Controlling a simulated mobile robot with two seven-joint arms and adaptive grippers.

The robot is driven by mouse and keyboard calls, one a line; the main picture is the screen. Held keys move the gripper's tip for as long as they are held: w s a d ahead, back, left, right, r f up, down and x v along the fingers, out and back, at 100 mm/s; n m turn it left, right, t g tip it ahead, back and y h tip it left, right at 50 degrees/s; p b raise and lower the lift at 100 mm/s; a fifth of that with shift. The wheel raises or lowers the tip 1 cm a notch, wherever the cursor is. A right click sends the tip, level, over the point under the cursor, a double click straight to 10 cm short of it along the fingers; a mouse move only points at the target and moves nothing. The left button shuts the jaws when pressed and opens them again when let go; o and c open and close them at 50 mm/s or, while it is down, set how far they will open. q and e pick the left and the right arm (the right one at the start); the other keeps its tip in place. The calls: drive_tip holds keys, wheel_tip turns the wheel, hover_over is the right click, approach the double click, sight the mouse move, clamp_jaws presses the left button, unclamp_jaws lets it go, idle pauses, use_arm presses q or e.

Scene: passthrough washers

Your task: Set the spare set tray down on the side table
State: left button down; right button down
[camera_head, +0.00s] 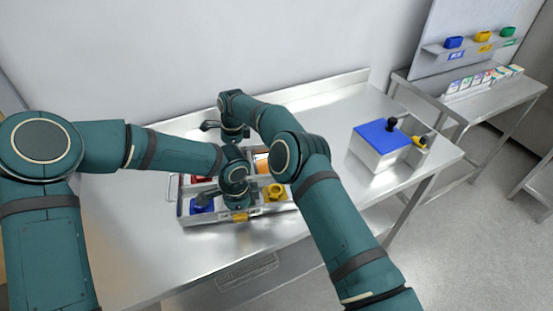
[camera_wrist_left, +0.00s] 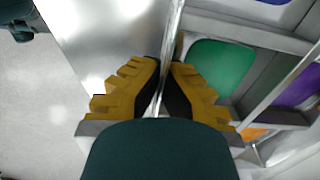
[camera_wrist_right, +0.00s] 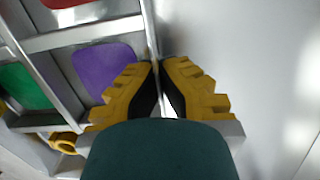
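The spare set tray (camera_head: 183,208) is a grey metal tray with compartments, on or just above the steel table, with a wire handle at its left end. Blue, yellow, red and orange pieces show in it. My left gripper (camera_head: 238,212) is at the tray's front wall; in the left wrist view its yellow fingers (camera_wrist_left: 165,75) are closed about the thin wall. My right arm reaches over the tray; in the right wrist view its fingers (camera_wrist_right: 158,75) are closed about another wall, beside a purple compartment. The arms hide much of the tray. I cannot tell whether it is lifted.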

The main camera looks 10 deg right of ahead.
use_arm(q)
drive_tip(key=shift+f+b, duration=0.55)
drive_tip(key=shift+f, duration=0.05)
use_arm(e)
drive_tip(key=shift+f, duration=0.55)
use_arm(q)
drive_tip(key=c, duration=1.1)
unclamp_jaws()
drive_tip(key=shift+c, duration=0.2)
use_arm(e)
drive_tip(key=c, duration=1.1)
unclamp_jaws()
drive_tip(key=shift+c, duration=0.2)
use_arm(q)
drive_tip(key=shift+r, duration=0.1)
wheel_tip(320, 180, up, 12)
drive_tip(key=shift+f, duration=0.2)
drive_tip(key=shift+r, duration=0.15)
use_arm(e)
drive_tip(key=shift+r, duration=0.15)
drive_tip(key=r, duration=0.4)
drive_tip(key=d+r, duration=0.1)
drive_tip(key=r, duration=0.6)
drive_tip(key=shift+d+r, duration=0.2)
drive_tip(key=shift+r, duration=0.15)
use_arm(q)
drive_tip(key=shift+r, duration=0.1)
